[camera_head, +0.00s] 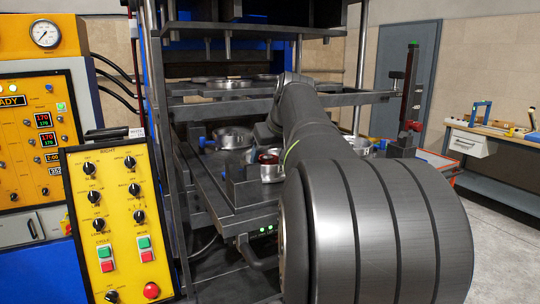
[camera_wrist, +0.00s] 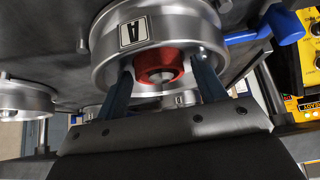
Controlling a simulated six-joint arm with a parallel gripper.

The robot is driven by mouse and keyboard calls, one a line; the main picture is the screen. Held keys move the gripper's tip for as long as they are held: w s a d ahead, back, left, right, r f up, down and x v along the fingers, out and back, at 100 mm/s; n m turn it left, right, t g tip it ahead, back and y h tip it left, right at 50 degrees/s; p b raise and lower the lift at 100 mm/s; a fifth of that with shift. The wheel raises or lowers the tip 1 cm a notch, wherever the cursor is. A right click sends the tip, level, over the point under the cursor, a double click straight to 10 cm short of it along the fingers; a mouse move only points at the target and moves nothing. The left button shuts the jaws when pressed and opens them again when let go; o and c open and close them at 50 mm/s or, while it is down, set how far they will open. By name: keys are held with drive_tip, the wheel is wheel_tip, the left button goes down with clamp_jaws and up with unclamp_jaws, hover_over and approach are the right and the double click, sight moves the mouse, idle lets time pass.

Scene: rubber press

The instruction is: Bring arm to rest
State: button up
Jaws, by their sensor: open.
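In the wrist view my gripper (camera_wrist: 161,62) is open, its two blue fingers apart on either side of a red hub (camera_wrist: 158,60). The hub sits in the middle of a round silver mould (camera_wrist: 190,30) marked with an "A" plate. Whether a finger touches the hub or mould I cannot tell. In the head view my dark arm (camera_head: 310,125) reaches from the right foreground into the press. My gripper's fingers are hidden there. A small dark red round part (camera_head: 268,158) shows left of my arm.
The press (camera_head: 210,95) has level plates and posts close around my arm. A yellow control panel (camera_head: 115,215) stands at the left. Another silver mould (camera_head: 232,138) lies on the press plate. A blue handle (camera_wrist: 285,25) is near the mould. A workbench (camera_head: 490,140) stands far right.

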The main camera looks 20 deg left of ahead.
drive_tip(key=shift+f, duration=0.2)
drive_tip(key=shift+r, duration=3.65)
drive_tip(key=shift+f, duration=2.75)
drive_tip(key=o, duration=0.6)
drive_tip(key=shift+r, duration=0.1)
